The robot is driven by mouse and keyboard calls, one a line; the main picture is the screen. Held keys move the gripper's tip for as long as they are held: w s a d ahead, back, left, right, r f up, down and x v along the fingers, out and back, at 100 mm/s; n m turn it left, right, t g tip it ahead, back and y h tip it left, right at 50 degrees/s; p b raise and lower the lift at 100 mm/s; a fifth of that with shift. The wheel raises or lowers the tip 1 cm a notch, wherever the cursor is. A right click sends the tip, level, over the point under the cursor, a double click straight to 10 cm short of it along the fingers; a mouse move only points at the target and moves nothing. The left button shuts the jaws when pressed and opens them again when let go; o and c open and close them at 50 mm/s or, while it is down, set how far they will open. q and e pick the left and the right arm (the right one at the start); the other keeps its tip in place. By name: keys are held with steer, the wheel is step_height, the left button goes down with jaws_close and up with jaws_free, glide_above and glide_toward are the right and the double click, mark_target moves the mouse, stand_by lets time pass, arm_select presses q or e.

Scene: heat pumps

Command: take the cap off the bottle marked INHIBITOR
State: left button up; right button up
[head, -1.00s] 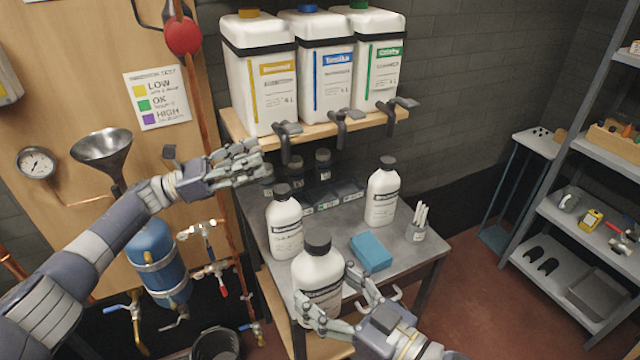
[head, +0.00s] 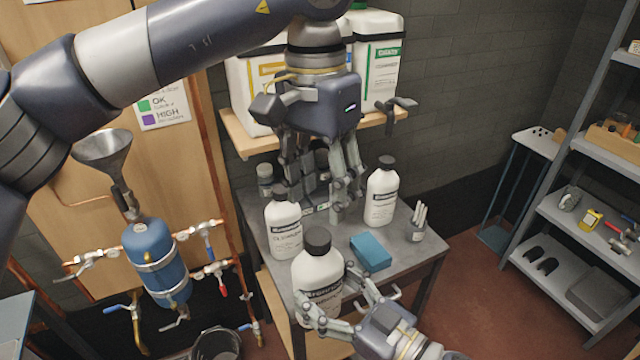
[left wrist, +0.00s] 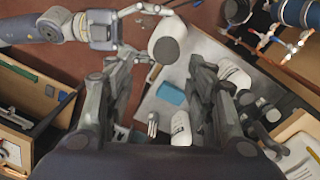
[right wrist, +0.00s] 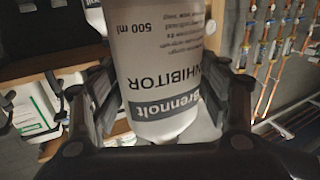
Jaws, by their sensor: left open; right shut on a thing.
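The white INHIBITOR bottle (head: 318,278) with its black cap (head: 317,241) on stands upright at the near corner of the bench. My right gripper (head: 335,312) is shut around its lower body. In the right wrist view the bottle (right wrist: 165,75) shows the label INHIBITOR, 500 ml. In the left wrist view its dark cap (left wrist: 167,50) shows from above. My left gripper (head: 315,195) is open and empty, pointing down, above and behind the bottle, apart from the cap. In the left wrist view the fingers of my left gripper (left wrist: 165,95) spread wide.
Two more capped white bottles stand on the bench, one at left (head: 284,228) and one at back right (head: 381,195). A blue sponge (head: 370,251) and a cup of sticks (head: 417,228) lie to the right. A shelf (head: 250,143) with large containers overhangs the back.

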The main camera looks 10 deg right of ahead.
mark_target(319, 235)
arm_select(q)
steer(key=shift+a+f, duration=0.1)
steer(key=shift+a, duration=0.1)
arm_select(e)
steer(key=shift+r, duration=0.1)
arm_select(q)
steer(key=shift+w+f+m, duration=0.1)
steer(key=shift+f+m, duration=0.2)
steer(key=shift+f, duration=0.05)
arm_select(e)
steer(key=shift+w+a, duration=0.1)
arm_select(q)
step_height(319, 235, down, 7)
